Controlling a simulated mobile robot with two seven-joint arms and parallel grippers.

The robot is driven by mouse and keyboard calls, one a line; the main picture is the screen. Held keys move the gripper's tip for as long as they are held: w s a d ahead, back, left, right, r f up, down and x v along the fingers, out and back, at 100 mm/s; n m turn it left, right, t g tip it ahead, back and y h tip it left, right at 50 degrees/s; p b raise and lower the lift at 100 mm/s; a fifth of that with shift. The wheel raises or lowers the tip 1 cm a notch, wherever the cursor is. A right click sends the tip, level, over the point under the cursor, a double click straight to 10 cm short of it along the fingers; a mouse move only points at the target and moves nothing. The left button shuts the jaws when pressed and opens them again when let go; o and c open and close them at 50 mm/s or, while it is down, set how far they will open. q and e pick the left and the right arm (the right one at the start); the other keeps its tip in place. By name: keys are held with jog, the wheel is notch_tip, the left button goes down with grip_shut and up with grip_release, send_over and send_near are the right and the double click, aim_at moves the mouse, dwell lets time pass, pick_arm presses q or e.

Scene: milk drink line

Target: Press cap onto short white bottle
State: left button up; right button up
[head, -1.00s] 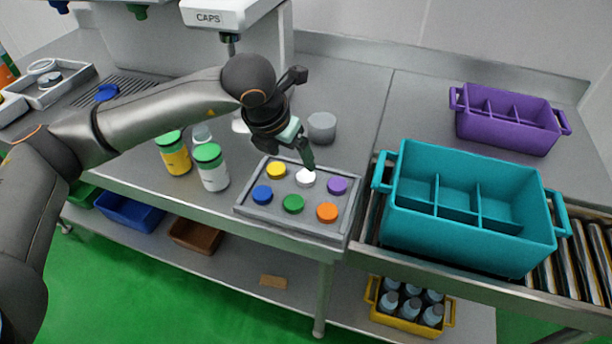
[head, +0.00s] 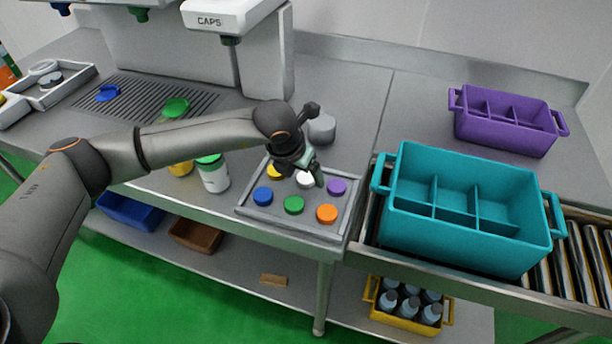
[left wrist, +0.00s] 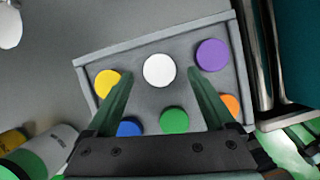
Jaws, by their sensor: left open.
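The white cap (head: 304,180) lies in the grey cap tray (head: 248,213), in the back row between the yellow and purple caps. My left gripper (head: 313,176) is open just above it. In the left wrist view, the fingertips (left wrist: 158,78) point at the white cap (left wrist: 159,70) from either side, with nothing held. A white bottle with a green top (head: 215,178) stands left of the tray; it also shows at the lower left of the left wrist view (left wrist: 58,140). I cannot tell whether this is the short white bottle. My right gripper is not in view.
Yellow, blue, green, orange and purple caps (head: 337,187) share the tray. A grey cylinder (head: 321,129) stands behind it. A teal crate (head: 470,245) stands close on the right, on rollers. My forearm partly hides a yellow bottle (head: 180,169).

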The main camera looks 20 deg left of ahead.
pick_arm(q)
jog(key=shift+w+f, duration=0.2)
jog(key=shift+f, duration=0.35)
jog(key=shift+c, duration=0.4)
grip_shut()
jog(key=shift+r, duration=0.5)
notch_tip(320, 180, up, 2)
jog(key=shift+s+d+r+b, duration=0.1)
jog(key=shift+r+b, duration=0.15)
jog(key=shift+b, duration=0.2)
jog(key=s+d+r+b, duration=0.1)
jog(key=s+r, duration=0.8)
jog(key=s, duration=0.4)
jog(key=shift+s+d+r+b, duration=0.25)
jog(key=shift+s+b, duration=0.15)
